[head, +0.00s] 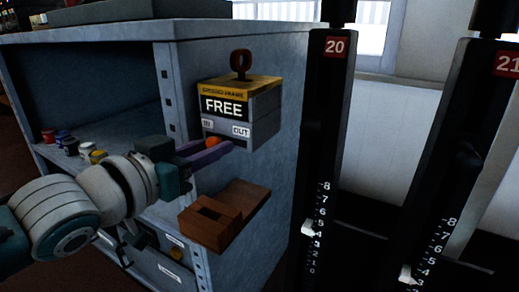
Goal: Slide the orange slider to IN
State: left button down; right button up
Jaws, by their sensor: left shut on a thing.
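The orange slider (213,141) shows as a small orange knob at the lower front of a box labelled FREE (240,108). The box is fixed to the side of a grey cabinet. It has an IN label (207,123) on the left and an OUT label (240,131) on the right. The knob sits between the two labels, a little below them. My left gripper (212,150) reaches in from the left with its purple fingers at the knob, shut on it. The fingers hide part of the knob. My right gripper is not in view.
A brown wooden holder (208,222) juts from the cabinet (285,60) below the box. Small coloured spools (87,150) stand on the open shelf at left. Black lever posts numbered 20 (328,130) and 21 (470,140) stand at right, with white handles.

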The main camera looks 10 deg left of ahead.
pick_arm(q)
jog(key=shift+w+a, duration=0.3)
jog(key=shift+a, duration=0.5)
jog(key=shift+w+a, duration=0.1)
jog(key=shift+a, duration=0.05)
jog(key=c, duration=1)
grip_release()
jog(key=shift+c, duration=0.2)
jog(key=shift+o, duration=0.8)
jog(key=shift+w+a+r, duration=0.1)
jog(key=shift+a+r, duration=0.05)
jog(key=shift+a, duration=0.05)
jog(key=shift+d, duration=0.1)
jog(key=shift+d+r, duration=0.15)
jog(key=shift+r, duration=0.05)
